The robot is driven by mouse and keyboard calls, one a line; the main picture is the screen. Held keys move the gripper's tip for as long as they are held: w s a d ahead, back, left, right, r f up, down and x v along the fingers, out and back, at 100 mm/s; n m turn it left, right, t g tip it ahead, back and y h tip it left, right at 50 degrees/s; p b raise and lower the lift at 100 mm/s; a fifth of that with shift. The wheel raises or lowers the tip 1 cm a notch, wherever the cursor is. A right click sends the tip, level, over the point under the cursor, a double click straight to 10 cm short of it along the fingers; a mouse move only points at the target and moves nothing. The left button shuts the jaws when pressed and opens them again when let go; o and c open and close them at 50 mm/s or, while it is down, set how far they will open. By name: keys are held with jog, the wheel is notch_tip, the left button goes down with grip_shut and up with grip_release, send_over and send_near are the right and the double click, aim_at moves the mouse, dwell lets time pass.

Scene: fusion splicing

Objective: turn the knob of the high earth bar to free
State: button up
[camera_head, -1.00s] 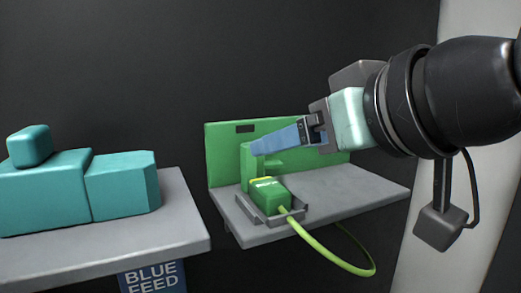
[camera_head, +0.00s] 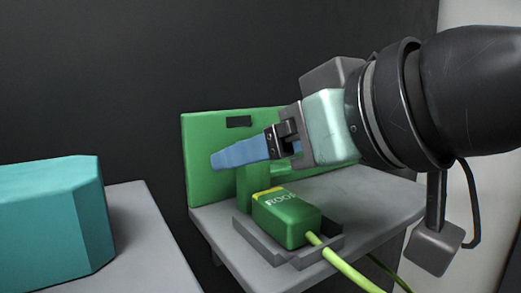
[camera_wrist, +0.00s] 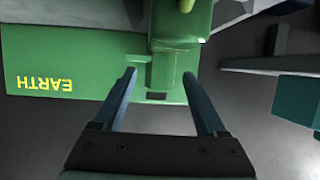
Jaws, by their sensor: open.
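The green earth bar has an upright back plate (camera_head: 205,130) on a grey shelf, with a green post (camera_head: 250,180) in front of it. The wrist view shows the plate (camera_wrist: 60,50) with EARTH in yellow, upside down. A narrow green piece (camera_wrist: 163,70), perhaps the knob, projects between my fingertips there; I cannot read its setting. My gripper (camera_wrist: 159,76) is open, its blue fingers on either side of that piece, with gaps visible. In the head view my gripper (camera_head: 220,160) is level with the post's top, and its fingers overlap the plate and hide part of it.
A green block (camera_head: 285,218) marked ROOF sits in a grey cradle (camera_head: 262,243) below my gripper, with a yellow-green cable (camera_head: 345,268) leaving it. A teal block (camera_head: 50,220) stands on another grey shelf (camera_head: 150,245) at left. A dark wall lies behind.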

grip_shut()
jog(key=shift+w+d+n+g+y+p, duration=0.1)
jog(key=shift+n+g+y+p, duration=0.35)
jog(key=shift+n+g+y, duration=0.3)
grip_release()
jog(key=shift+r, duration=0.1)
